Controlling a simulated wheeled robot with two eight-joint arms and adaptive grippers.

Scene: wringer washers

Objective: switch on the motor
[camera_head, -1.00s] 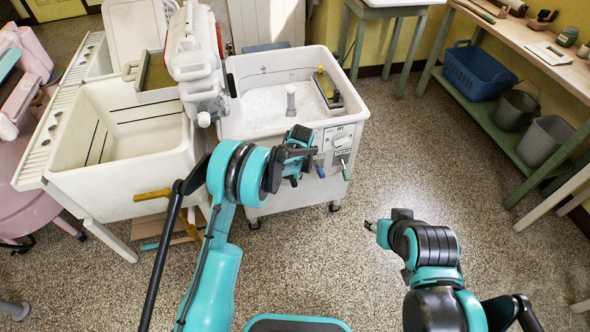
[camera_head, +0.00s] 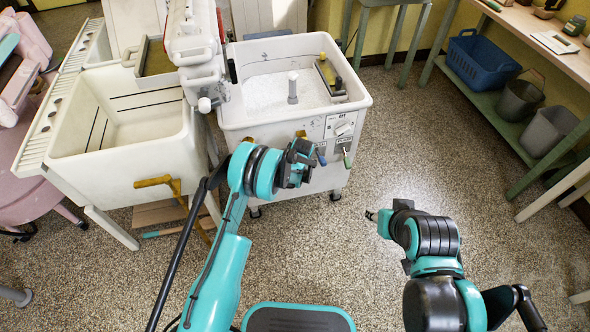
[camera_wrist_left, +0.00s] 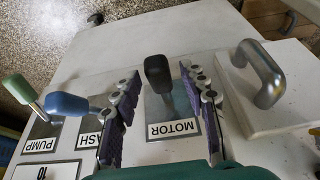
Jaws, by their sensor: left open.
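The motor switch is a black-knobbed lever (camera_wrist_left: 158,72) over a plate marked MOTOR in the left wrist view. My left gripper (camera_wrist_left: 163,82) is open, its two purple-padded fingers on either side of this lever with a gap to each. I cannot tell how far the knob is from the pads in depth. In the head view my left gripper (camera_head: 302,162) is at the front of the white washer (camera_head: 262,133) and hides the motor lever. My right gripper (camera_head: 371,215) hangs over the floor, away from the washer; its jaws are too small to read.
A blue-knobbed lever (camera_wrist_left: 68,104) marked WASH stands close beside one finger, with a green-knobbed PUMP lever (camera_wrist_left: 20,90) beyond. A metal handle (camera_wrist_left: 258,72) rises on the other side. Floor to the right is clear.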

